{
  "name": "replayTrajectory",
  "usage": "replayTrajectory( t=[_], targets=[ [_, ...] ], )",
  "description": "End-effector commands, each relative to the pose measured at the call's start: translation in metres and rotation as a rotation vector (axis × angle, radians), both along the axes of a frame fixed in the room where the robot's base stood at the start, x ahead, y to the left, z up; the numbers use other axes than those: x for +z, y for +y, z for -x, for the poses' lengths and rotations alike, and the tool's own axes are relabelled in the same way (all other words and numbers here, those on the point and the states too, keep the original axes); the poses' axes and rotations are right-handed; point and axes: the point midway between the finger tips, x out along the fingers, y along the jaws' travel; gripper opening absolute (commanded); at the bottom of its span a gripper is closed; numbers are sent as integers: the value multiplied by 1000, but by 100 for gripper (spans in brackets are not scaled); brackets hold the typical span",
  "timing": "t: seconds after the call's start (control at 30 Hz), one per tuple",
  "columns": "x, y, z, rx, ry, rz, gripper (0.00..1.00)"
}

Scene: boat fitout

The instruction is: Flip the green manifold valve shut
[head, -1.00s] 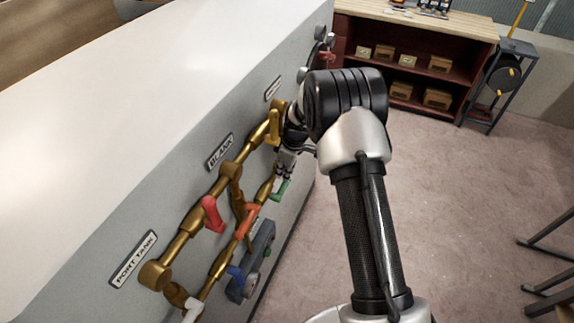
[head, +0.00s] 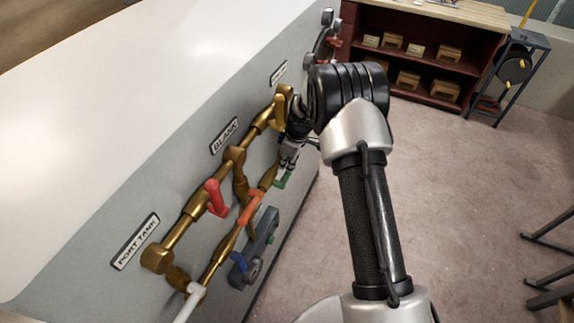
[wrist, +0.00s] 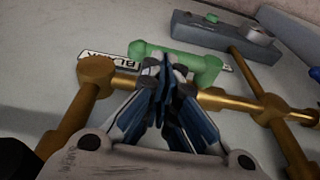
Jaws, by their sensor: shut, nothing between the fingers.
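The green manifold valve handle (wrist: 183,58) shows in the wrist view just beyond my fingertips, lying roughly along the brass pipe (wrist: 240,103). In the head view the green handle (head: 281,182) is a small piece just below my gripper (head: 286,166). In the wrist view my gripper (wrist: 165,68) is shut and empty, its fingertips overlapping the middle of the handle and hiding part of it. I cannot tell whether they touch it.
A grey box (head: 264,232) is fixed below the pipes. Open floor (head: 450,200) lies to the right; a shelf (head: 425,62) stands behind.

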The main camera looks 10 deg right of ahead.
Motion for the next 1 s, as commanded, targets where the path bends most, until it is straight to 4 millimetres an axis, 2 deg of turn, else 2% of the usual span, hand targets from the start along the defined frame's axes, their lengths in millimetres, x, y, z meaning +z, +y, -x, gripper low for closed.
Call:
replayTrajectory(
  t=[0.57, 1.0],
  targets=[
    [-10, -3, -4, -1, 2, 0, 0],
    [-37, -6, -8, -1, 1, -1, 0]
  ],
)
